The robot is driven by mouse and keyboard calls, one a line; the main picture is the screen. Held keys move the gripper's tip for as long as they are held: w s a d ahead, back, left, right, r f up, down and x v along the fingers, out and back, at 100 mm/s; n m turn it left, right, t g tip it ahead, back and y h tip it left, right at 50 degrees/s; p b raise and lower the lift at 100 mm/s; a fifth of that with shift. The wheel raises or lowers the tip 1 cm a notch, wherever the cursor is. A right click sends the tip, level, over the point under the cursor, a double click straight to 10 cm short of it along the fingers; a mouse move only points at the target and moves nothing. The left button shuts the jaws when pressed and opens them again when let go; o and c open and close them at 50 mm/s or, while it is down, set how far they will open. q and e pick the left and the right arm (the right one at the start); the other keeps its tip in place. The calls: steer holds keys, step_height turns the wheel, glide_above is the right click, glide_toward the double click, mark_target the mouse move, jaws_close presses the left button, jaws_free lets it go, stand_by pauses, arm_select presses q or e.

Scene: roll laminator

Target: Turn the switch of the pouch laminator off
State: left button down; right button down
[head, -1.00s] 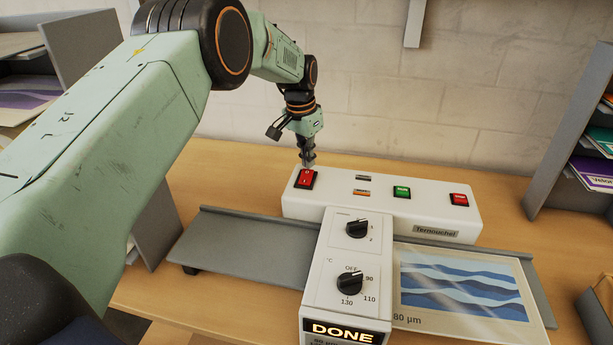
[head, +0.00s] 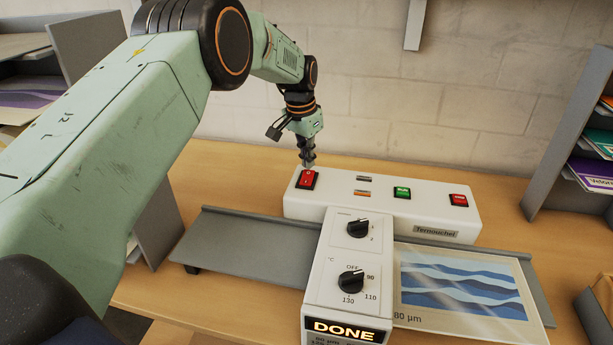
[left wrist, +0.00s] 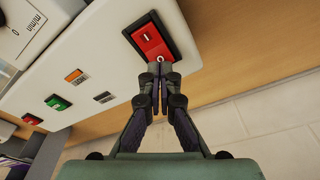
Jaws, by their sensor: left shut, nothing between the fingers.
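The pouch laminator (head: 430,212) is a white machine on the wooden table, with a control box in front reading DONE. Its red rocker switch (head: 307,179) in a black frame is at the left end of the rear housing. It also shows in the left wrist view (left wrist: 148,40), with a line mark and a circle mark at the end nearest my fingers. My left gripper (head: 308,163) is shut and empty, fingers pointing down at the switch's far end. In the left wrist view its fingertips (left wrist: 161,68) are at the circle end; I cannot tell whether they touch. My right gripper is not in view.
A green button (head: 402,192) and a smaller red button (head: 459,199) sit further right on the housing. Two dials (head: 351,281) are on the control box. A laminated sheet (head: 462,288) lies on the right tray. Grey shelves stand at both sides.

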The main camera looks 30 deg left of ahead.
mark_target(308, 173)
arm_select(q)
steer(key=shift+w+f, duration=0.3)
steer(key=shift+f, duration=0.2)
steer(key=shift+s, duration=0.35)
steer(key=shift+w+f, duration=0.35)
steer(key=shift+f, duration=0.05)
steer(key=shift+s+b, duration=0.3)
steer(key=shift+f, duration=0.1)
steer(key=shift+w+f, duration=0.15)
steer(key=shift+w, duration=0.05)
steer(key=shift+s+r+p, duration=0.1)
steer(key=shift+r+p, duration=2.85)
steer(key=shift+r, duration=0.7)
